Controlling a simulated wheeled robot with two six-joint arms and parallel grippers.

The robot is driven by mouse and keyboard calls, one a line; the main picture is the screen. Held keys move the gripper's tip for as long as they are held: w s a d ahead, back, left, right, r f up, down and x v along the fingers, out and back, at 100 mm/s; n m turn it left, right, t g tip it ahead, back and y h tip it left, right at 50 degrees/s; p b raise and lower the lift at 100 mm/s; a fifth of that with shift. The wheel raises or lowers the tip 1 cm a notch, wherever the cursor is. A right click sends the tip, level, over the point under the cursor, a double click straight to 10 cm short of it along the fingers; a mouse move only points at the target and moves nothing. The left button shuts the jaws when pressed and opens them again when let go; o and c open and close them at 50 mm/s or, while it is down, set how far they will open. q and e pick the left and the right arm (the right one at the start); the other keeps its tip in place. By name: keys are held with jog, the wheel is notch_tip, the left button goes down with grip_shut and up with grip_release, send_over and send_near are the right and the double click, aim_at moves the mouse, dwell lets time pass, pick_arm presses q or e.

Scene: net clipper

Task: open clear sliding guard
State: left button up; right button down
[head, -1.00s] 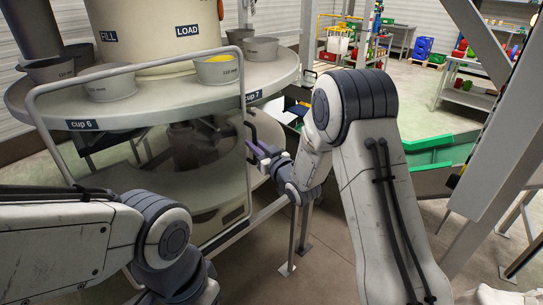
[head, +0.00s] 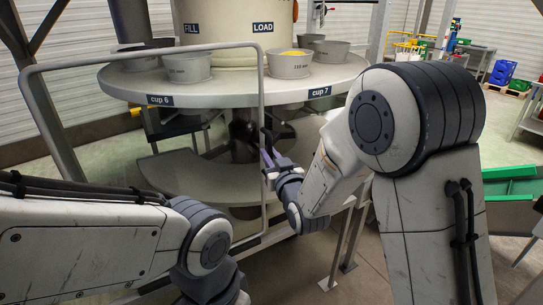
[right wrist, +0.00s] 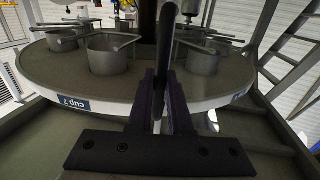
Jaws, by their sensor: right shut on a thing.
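The clear guard is a see-through panel in a grey tube frame (head: 150,57), standing in front of the round table's left and middle part. Its right upright stands between the cup 6 and cup 7 labels. My right gripper (head: 268,158) is at this right edge, its purple fingers shut on the guard's dark handle (head: 265,140). In the right wrist view the handle (right wrist: 165,45) rises as a black bar between the fingers (right wrist: 160,100). My left arm comes in low at the left; its fingertips are out of view.
The round table (head: 225,88) carries several grey cups; one cup (head: 290,64) holds something yellow. A cream drum labelled FILL and LOAD rises in its middle. A metal stand leg (head: 342,245) is right of the guard.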

jog(key=shift+a+r, duration=0.1)
jog(key=c, duration=0.8)
grip_release()
jog(key=shift+w, duration=0.15)
jog(key=shift+c, duration=0.2)
jog(key=shift+s+d, duration=0.25)
jog(key=shift+s, duration=0.2)
jog(key=v, duration=0.1)
jog(key=b+v, duration=0.1)
jog(key=v, duration=0.1)
jog(key=b+v, duration=0.1)
jog(key=v, duration=0.1)
jog(key=shift+f, duration=0.3)
jog(key=b+v, duration=0.2)
jog(key=b, duration=0.2)
jog(key=b+v, duration=0.2)
jog(key=b, duration=0.3)
jog(key=shift+s+r+b, duration=0.25)
jog(key=shift+b, duration=0.05)
